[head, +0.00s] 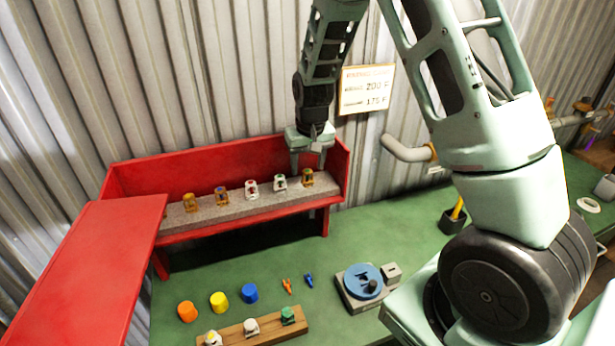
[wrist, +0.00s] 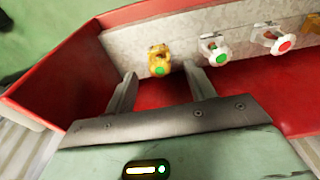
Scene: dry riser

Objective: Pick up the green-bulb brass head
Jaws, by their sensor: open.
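The green-bulb brass head (wrist: 159,60) stands in the grey strip in the wrist view. In the head view, the brass head (head: 307,177) is at the right end of the row. My gripper (head: 308,162) is open just above it in the head view. In the wrist view, my gripper (wrist: 161,76) has its two fingers apart, with the brass head lying ahead between the fingertip lines. Nothing is held. I cannot tell the exact gap between the fingers and the head.
A white green-bulb head (head: 280,182) is the close neighbour, then a white red-bulb head (head: 251,188) and two brass heads (head: 221,196) further left. The red box wall (head: 340,170) is close on the right. Coloured caps (head: 218,301) and a blue round fixture (head: 362,281) stand on the green bench.

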